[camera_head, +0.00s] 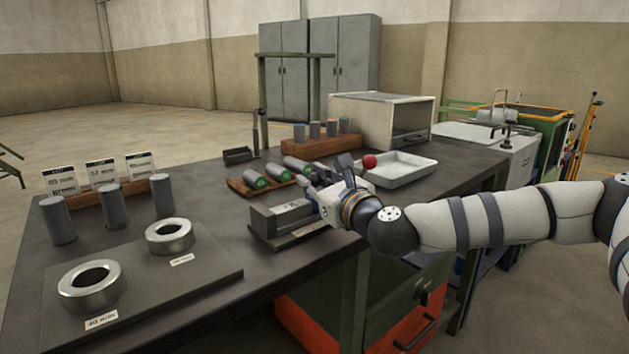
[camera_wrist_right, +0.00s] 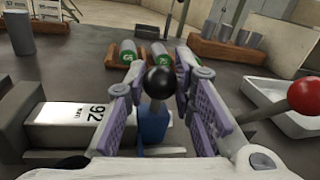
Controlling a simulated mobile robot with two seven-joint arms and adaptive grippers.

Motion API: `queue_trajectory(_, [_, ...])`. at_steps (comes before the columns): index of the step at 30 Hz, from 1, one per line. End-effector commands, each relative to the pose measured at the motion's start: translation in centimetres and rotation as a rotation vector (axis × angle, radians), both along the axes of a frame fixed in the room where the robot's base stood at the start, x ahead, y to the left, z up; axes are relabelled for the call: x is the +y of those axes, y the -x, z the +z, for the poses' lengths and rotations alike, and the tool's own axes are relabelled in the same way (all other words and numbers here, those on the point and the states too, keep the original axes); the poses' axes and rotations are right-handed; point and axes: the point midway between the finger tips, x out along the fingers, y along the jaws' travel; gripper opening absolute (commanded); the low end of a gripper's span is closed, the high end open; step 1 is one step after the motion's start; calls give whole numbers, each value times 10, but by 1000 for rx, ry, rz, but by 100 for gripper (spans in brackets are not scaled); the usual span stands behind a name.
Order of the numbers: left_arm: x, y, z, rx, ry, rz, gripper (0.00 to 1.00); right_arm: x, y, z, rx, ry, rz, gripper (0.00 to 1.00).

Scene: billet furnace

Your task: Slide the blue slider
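The blue slider (camera_wrist_right: 153,124) shows in the right wrist view as a small blue block below a round black knob (camera_wrist_right: 160,82). It sits at the right end of a grey metal fixture (camera_head: 283,222), beside a light block marked 92 (camera_wrist_right: 70,127). My right gripper (camera_head: 326,182) is over this fixture, and in the head view it hides the slider. In the wrist view its purple-padded fingers stand on both sides of the knob, open, with gaps visible; any contact lower down cannot be told. My left gripper is not in view.
A red ball (camera_head: 369,161) stands close to the right gripper, by a white tray (camera_head: 400,168). Green-ended cylinders lie on a wooden rack (camera_head: 243,187) behind the fixture. Grey cylinders and two metal rings (camera_head: 90,285) stand at left. Bare tabletop (camera_head: 222,220) lies left of the fixture.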

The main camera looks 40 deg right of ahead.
Motion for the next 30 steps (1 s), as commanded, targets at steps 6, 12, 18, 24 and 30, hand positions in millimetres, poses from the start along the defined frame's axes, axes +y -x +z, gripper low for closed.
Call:
queue_trajectory(6, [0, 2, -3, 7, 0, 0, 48, -6, 0, -2, 1, 0, -3, 0])
queue_trajectory(12, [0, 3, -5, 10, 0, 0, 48, -10, -1, 0, -1, 0, -5, 0])
queue_trajectory(18, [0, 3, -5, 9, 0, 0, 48, -11, -1, 0, -2, -1, -8, 43])
queue_trajectory(24, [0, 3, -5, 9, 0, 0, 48, -10, -1, 0, -1, 0, -4, 44])
queue_trajectory(30, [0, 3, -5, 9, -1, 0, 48, -9, 13, 0, 0, -2, -3, 44])
